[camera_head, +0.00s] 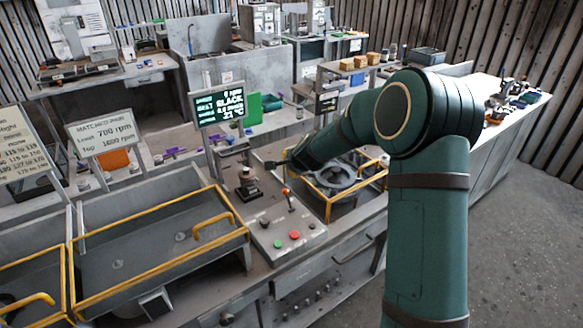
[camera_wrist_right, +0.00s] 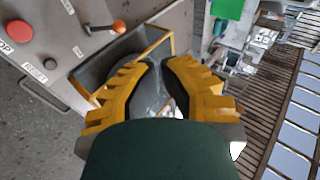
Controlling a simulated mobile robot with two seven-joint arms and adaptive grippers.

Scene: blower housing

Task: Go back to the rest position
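My right arm comes in from the lower right in the head view. Its gripper (camera_head: 280,163) is small there, over the bench near the control panel and the yellow-railed bay. In the right wrist view the two yellow-padded fingers of my right gripper (camera_wrist_right: 159,64) are apart, with nothing held between them. A round grey housing (camera_head: 345,176) sits in the yellow-railed bay (camera_head: 328,205), partly hidden by my arm. Part of the housing shows between the fingers in the wrist view (camera_wrist_right: 150,96). My left gripper is not in view.
The control panel (camera_head: 265,225) has a lever (camera_head: 288,198), a red button (camera_head: 295,235) and a green button (camera_head: 278,244). A display (camera_head: 218,104) stands behind it. A yellow-railed tray (camera_head: 150,240) is at left. Open floor (camera_head: 530,230) lies at right.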

